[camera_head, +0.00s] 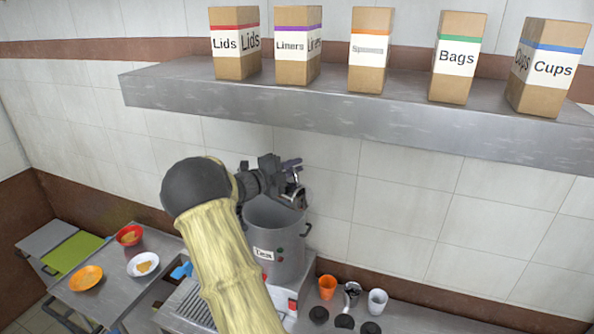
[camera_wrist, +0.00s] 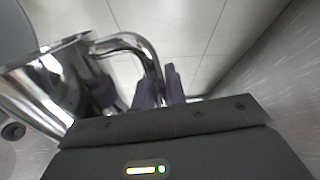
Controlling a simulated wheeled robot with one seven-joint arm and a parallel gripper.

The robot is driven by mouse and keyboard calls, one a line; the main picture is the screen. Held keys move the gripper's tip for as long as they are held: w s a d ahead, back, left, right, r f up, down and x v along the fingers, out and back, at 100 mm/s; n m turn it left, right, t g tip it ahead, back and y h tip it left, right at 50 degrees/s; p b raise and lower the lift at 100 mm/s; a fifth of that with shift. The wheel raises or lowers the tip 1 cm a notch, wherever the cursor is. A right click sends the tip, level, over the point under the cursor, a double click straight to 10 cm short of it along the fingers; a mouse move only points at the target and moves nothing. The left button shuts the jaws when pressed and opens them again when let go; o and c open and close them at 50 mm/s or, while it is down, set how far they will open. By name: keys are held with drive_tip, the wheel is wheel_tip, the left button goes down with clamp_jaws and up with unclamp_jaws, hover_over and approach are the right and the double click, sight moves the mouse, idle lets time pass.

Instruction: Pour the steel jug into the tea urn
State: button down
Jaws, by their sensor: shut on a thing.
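The steel jug (camera_head: 298,196) is held up above the mouth of the tea urn in the head view, small and partly hidden by my gripper. In the wrist view the shiny jug (camera_wrist: 35,90) fills the left side, with its curved handle reaching right. My gripper (camera_head: 290,164) is shut on the jug's handle; its dark fingers (camera_wrist: 160,88) show at the handle in the wrist view. The tea urn (camera_head: 277,236) is a grey steel pot labelled "Tea", below the jug. I cannot tell whether anything is flowing from the jug.
A steel shelf (camera_head: 350,108) with several labelled boxes hangs above and behind the gripper. On the counter right of the urn are an orange cup (camera_head: 327,287), a white cup (camera_head: 377,301) and dark lids (camera_head: 344,321). Bowls, one orange (camera_head: 86,278), stand at left.

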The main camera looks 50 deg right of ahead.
drive_tip(key=shift+w+d+r+n, duration=0.1)
drive_tip(key=shift+w+r+n, duration=0.15)
drive_tip(key=shift+w+n, duration=0.55)
drive_tip(key=shift+w, duration=0.1)
idle(1.5)
